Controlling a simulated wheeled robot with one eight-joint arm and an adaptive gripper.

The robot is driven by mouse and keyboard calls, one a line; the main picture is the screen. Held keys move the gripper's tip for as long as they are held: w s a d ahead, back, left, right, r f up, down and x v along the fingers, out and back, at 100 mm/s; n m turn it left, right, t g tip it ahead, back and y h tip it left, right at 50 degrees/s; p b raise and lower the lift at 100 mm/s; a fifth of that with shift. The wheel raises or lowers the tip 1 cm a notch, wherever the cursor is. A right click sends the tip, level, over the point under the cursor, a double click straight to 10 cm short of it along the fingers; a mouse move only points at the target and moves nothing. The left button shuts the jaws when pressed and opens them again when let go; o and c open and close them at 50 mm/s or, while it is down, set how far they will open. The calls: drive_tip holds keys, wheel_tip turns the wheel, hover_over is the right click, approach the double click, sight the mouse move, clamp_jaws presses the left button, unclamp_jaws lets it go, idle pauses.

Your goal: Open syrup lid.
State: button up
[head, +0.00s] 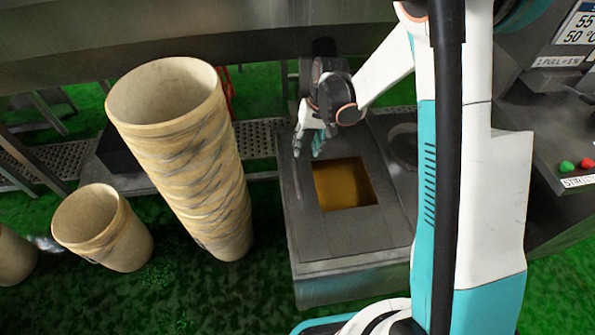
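A grey metal syrup box (345,235) stands on the floor at the middle of the head view. A square opening in its top shows amber syrup (342,184) inside. No lid covers this opening, and I cannot make out a separate lid piece. A thin raised strip lies on the top, left of the opening. My gripper (310,148) points down above the back left part of the box top, just behind the opening. Its fingers are small here, so I cannot tell whether they are apart, touch the top or hold anything.
A tall stack of tan drums (190,160) stands left of the box, with a shorter drum (105,228) farther left. A control panel (570,165) with green and red buttons is at the right. A large metal machine body (150,40) spans the back.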

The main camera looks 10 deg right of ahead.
sight(297, 174)
drive_tip(key=a+f+b, duration=0.1)
drive_tip(key=f, duration=0.3)
drive_tip(key=f+b, duration=0.2)
drive_tip(key=f, duration=0.2)
drive_tip(key=a+f+b, duration=0.1)
drive_tip(key=f, duration=0.4)
drive_tip(key=shift+a, duration=0.3)
clamp_jaws()
